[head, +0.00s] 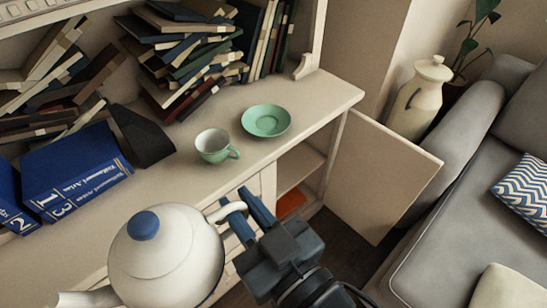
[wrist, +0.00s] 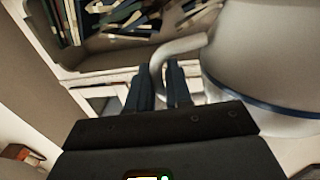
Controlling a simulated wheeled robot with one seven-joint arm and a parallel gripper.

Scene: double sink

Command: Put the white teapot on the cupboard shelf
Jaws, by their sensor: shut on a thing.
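The white teapot (head: 165,258) with a blue lid knob is at the lower middle of the head view, in front of the cupboard top. My gripper (head: 243,213) is shut on the teapot's handle, with its blue fingers at the handle. In the wrist view the teapot (wrist: 270,60) fills the right side, its handle curving to the fingers (wrist: 160,85). The cupboard (head: 317,165) has an open door (head: 378,178) on its right. Inside, a shelf (head: 294,168) shows, with an orange thing (head: 290,202) below it.
A green cup (head: 215,146) and a green saucer (head: 266,120) stand on the cupboard top. Books are piled behind, and blue volumes (head: 75,170) stand at left. A grey sofa (head: 470,190) and a lidded jar (head: 418,98) are at right.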

